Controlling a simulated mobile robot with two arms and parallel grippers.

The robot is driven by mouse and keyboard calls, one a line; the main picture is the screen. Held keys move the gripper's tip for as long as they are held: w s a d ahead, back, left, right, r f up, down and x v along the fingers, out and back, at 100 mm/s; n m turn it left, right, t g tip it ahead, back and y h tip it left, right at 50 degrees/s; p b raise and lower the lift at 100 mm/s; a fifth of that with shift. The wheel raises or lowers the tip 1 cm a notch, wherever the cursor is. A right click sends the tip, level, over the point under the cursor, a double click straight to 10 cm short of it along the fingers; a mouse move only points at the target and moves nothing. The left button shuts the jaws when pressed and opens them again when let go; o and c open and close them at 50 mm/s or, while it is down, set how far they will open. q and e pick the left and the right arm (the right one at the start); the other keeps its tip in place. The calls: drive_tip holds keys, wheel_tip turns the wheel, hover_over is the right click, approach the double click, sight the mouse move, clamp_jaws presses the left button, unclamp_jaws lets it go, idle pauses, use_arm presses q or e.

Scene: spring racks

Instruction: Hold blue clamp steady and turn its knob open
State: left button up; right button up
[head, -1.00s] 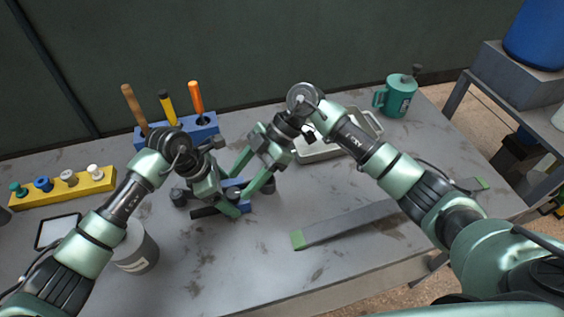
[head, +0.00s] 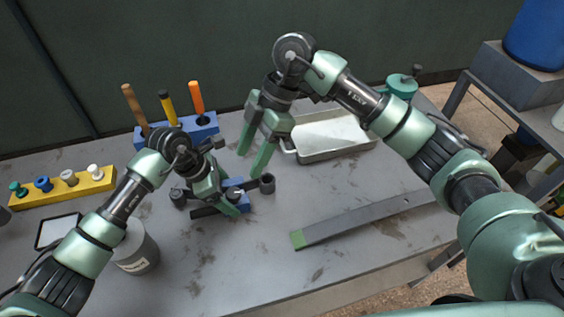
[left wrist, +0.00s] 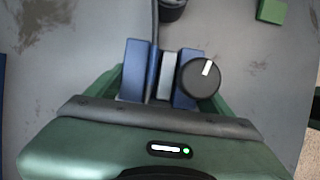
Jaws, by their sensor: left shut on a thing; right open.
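The blue clamp (head: 231,183) sits on the grey table in the middle of the head view. My left gripper (left wrist: 160,85) is shut on the clamp, with blue jaws and a pale strip between its fingers in the left wrist view. The round black knob (left wrist: 198,76) with a white mark shows there beside the blue jaws. A dark bar runs away from the clamp to a black cylinder (left wrist: 172,8), also seen in the head view (head: 267,184). My right gripper (head: 250,163) is open and empty, above and behind the clamp, its fingers pointing down.
A blue rack with tools (head: 206,127) stands behind the clamp. A metal tray (head: 335,136) and a green mug (head: 402,87) are at the back right. A grey bar (head: 350,220) lies in front right. A yellow peg block (head: 64,188) and a can (head: 137,248) are left.

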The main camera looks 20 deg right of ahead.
wheel_tip(320, 180, down, 4)
drive_tip(key=d+g+y, duration=0.1)
drive_tip(key=d+y, duration=0.2)
drive_tip(key=y, duration=0.1)
drive_tip(key=m+t+y, duration=0.1)
drive_tip(key=y, duration=0.3)
approach(237, 192)
drive_tip(key=x, duration=0.9)
drive_tip(key=shift+w+a, duration=0.15)
drive_tip(key=shift+a, duration=0.1)
drive_tip(key=n+g, duration=0.1)
drive_tip(key=g, duration=0.1)
drive_tip(key=n+g+h, duration=0.1)
drive_tip(key=n+g, duration=0.1)
drive_tip(key=n+g+h, duration=0.1)
drive_tip(key=n, duration=0.1)
drive_tip(key=shift+w+a+f+g, duration=0.1)
drive_tip(key=shift+w+g, duration=0.2)
drive_tip(key=shift+g, duration=0.1)
drive_tip(key=shift+n+h, duration=0.3)
drive_tip(key=shift+n, duration=0.1)
